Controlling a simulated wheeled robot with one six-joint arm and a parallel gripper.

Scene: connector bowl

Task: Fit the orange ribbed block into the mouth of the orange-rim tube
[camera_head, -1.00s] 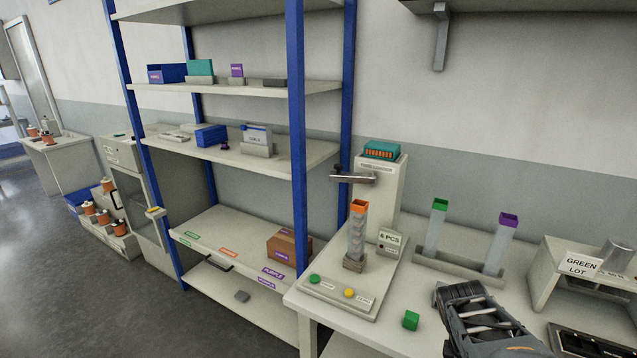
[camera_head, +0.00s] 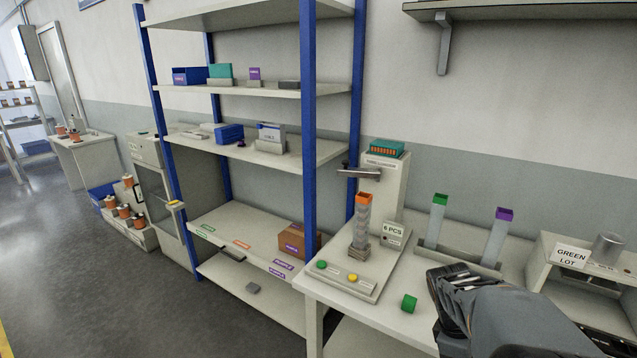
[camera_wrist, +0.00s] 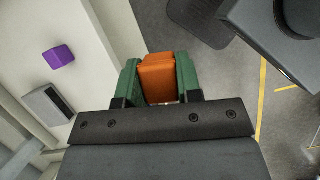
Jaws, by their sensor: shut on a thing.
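The orange ribbed block (camera_wrist: 158,78) is between the two green fingers of my gripper (camera_wrist: 158,70) in the wrist view. The gripper is shut on it. The orange-rim tube (camera_head: 362,225) stands upright on the tube loader on the bench in the head view, with its orange mouth at the top. My wrist shows at the lower right of the head view, to the right of the tube and well apart from it. My fingers and the block cannot be made out there.
A green block (camera_head: 409,303) lies on the bench between the loader (camera_head: 385,185) and my arm. A green-rim tube (camera_head: 436,222) and a purple-rim tube (camera_head: 496,238) stand behind my arm. A purple block (camera_wrist: 58,56) shows in the wrist view. A shelf rack (camera_head: 309,150) stands left.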

